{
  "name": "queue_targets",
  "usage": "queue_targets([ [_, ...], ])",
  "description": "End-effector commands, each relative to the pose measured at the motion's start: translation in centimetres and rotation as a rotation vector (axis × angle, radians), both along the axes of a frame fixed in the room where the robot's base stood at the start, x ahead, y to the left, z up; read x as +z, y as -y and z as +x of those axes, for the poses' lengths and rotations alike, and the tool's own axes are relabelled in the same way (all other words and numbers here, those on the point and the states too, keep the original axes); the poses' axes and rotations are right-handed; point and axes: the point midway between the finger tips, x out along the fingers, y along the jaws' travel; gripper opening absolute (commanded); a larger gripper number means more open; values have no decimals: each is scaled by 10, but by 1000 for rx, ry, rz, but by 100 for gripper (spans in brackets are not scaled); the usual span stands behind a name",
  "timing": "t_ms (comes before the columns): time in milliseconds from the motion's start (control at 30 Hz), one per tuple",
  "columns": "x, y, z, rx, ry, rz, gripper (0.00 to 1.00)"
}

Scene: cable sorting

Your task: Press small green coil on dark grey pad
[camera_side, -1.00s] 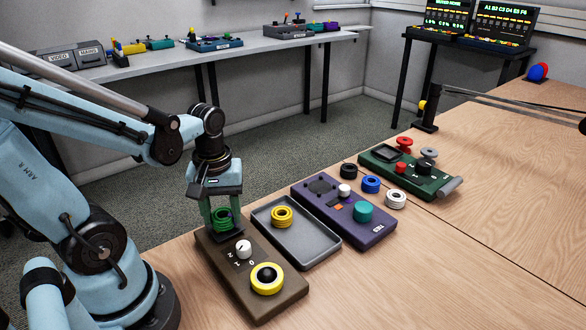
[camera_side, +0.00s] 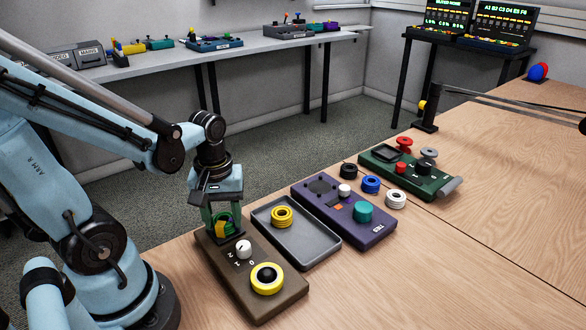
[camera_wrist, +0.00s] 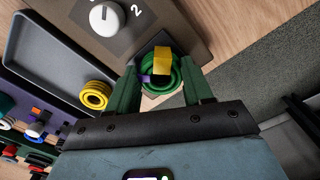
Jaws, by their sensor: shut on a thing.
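The small green coil (camera_wrist: 158,78) is between my gripper's fingertips (camera_wrist: 163,88), with a yellow band or tag across its front. The dark grey pad (camera_side: 239,236) shows only in part beside and below the coil; the coil and fingers hide the rest. In the wrist view a piece of the pad (camera_wrist: 152,46) shows past the coil. I cannot tell whether the coil touches it. My gripper (camera_side: 223,224) is shut on the coil.
The brown box carries a white knob (camera_side: 243,250) and a yellow-ringed black button (camera_side: 267,279). A grey tray (camera_side: 318,249) with a yellow coil (camera_side: 282,216) lies beside it. A purple box (camera_side: 375,238) and loose coils stand further right. The wooden table's front right is clear.

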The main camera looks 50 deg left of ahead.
Motion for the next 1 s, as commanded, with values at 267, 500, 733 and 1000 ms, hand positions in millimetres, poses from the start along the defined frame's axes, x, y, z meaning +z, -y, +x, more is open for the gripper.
queue_targets([
  [267,-1,0,0,0,-1,0,24],
  [500,8,0,0,0,-1,-1,24],
  [733,21,0,-1,0,0,0,24],
  [1000,35,0,0,0,0,0,24],
])
